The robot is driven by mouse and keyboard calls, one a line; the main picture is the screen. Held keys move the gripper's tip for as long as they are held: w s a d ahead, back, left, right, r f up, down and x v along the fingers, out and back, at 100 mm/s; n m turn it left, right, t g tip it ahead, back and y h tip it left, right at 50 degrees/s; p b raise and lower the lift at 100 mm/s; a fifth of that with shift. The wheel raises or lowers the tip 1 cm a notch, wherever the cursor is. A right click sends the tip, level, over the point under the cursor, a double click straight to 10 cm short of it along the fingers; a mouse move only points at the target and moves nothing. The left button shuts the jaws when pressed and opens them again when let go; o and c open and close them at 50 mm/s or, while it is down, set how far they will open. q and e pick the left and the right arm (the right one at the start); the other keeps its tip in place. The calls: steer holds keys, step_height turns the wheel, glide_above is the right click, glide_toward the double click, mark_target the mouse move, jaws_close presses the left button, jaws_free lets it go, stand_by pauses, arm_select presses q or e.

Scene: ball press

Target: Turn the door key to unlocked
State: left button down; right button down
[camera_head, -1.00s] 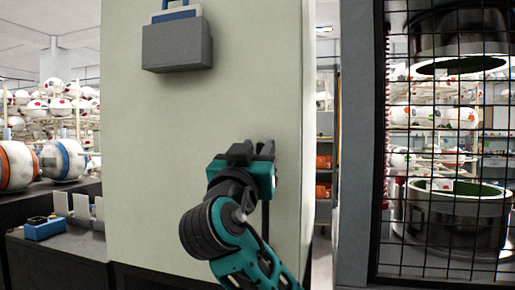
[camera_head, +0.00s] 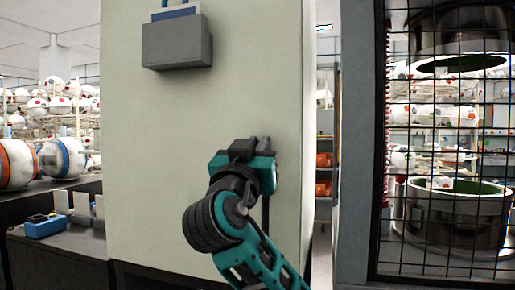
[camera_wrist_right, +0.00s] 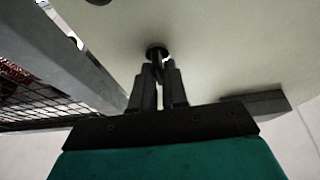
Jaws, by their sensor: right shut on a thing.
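My right gripper (camera_head: 252,147) is in front of the pale green panel (camera_head: 150,180) in the head view, its fingers pointing at the panel. In the right wrist view, the fingers of the right gripper (camera_wrist_right: 158,78) are shut on the small dark key (camera_wrist_right: 157,67). The key meets a round dark lock (camera_wrist_right: 156,52) on the pale surface. In the head view the gripper hides the key and lock. The key's exact angle is hard to tell. My left gripper is not in view.
A grey box (camera_head: 178,45) with a blue part sits high on the panel. To the right stands a black mesh door (camera_head: 450,150) with large metal cylinders behind it. A low bench (camera_head: 60,245) with a blue device (camera_head: 45,227) is at left.

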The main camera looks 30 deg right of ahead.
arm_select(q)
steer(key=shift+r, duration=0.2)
arm_select(e)
steer(key=shift+n+t+y, duration=0.3)
steer(key=shift+n, duration=0.1)
arm_select(q)
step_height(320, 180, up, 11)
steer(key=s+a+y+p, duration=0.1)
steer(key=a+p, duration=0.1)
steer(key=p, duration=1.3)
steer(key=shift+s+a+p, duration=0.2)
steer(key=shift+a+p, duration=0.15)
arm_select(e)
steer(key=shift+w+a+f+n+t+y, duration=0.15)
steer(key=shift+n+y, duration=1.25)
steer(key=shift+n, duration=2.15)
steer(key=shift+s+d+r+n+t+y, duration=0.15)
steer(key=shift+n+y, duration=1.25)
steer(key=shift+n, duration=2.2)
steer(key=shift+w+a+f+n+t+y, duration=0.15)
steer(key=shift+n+y, duration=1.25)
steer(key=shift+n, duration=2.15)
steer(key=c, duration=1.2)
jaws_free()
steer(key=shift+c, duration=0.2)
